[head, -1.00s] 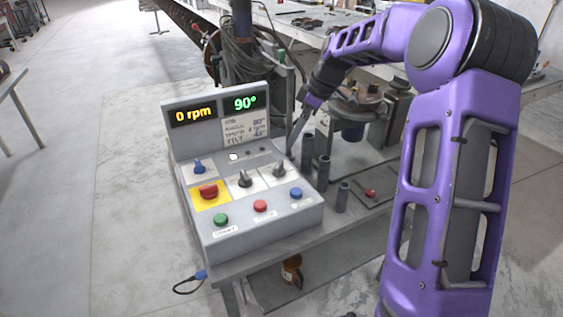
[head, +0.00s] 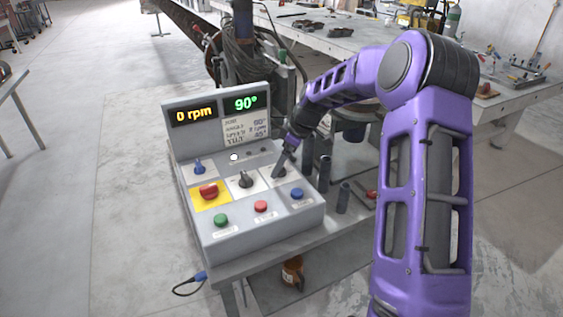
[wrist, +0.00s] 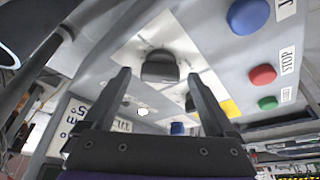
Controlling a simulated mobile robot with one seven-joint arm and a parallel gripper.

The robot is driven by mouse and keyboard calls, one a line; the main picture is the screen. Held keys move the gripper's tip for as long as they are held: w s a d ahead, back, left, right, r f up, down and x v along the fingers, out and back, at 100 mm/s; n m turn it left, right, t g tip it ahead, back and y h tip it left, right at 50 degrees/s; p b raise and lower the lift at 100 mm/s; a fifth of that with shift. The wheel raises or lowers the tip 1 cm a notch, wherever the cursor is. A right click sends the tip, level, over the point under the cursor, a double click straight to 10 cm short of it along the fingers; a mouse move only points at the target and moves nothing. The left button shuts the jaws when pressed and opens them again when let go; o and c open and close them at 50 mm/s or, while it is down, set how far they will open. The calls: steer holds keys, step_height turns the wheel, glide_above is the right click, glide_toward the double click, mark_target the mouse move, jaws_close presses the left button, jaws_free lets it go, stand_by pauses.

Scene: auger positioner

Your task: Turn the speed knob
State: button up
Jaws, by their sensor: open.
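A grey control box carries two black knobs on white plates. I cannot read which one is the speed knob. The middle black knob (head: 245,179) stands free in the head view. The right black knob (wrist: 160,68) shows between my fingertips in the wrist view, and my gripper mostly hides it in the head view. My gripper (wrist: 158,76) is open and points at this right knob, one finger on each side. I cannot tell whether the fingers touch it. The display (head: 194,115) reads 0 rpm, and the green one (head: 240,103) reads 90°.
A red knob on a yellow plate (head: 209,191), a blue switch (head: 199,168) and green (head: 221,220), red (head: 261,206) and blue (head: 297,194) buttons surround the knobs. Dark upright posts (head: 324,174) stand just right of the box.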

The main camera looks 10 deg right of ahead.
steer(key=c, duration=1.4)
steer(key=shift+m, duration=0.3)
steer(key=m+t+h+b, duration=0.1)
steer(key=m+b, duration=0.1)
steer(key=m, duration=0.1)
steer(key=shift+s+a+m, duration=0.1)
steer(key=shift+a+m, duration=0.05)
steer(key=shift+m, duration=0.15)
steer(key=m+h, duration=0.1)
steer(key=m, duration=0.2)
steer(key=m+t+h+b, duration=0.1)
steer(key=m, duration=0.2)
steer(key=shift+a+r, duration=0.1)
steer(key=shift+a, duration=0.1)
steer(key=m+h, duration=0.1)
steer(key=m, duration=0.2)
steer(key=m+h, duration=0.1)
steer(key=m, duration=0.1)
steer(key=shift+a+m+h+p, duration=0.1)
steer(key=shift+m+h+p, duration=0.2)
steer(key=shift+m, duration=0.1)
steer(key=m+h, duration=0.1)
steer(key=m, duration=0.1)
steer(key=m+g+p, duration=0.1)
steer(key=m, duration=0.2)
steer(key=shift+h, duration=0.4)
steer(key=shift+m, duration=0.3)
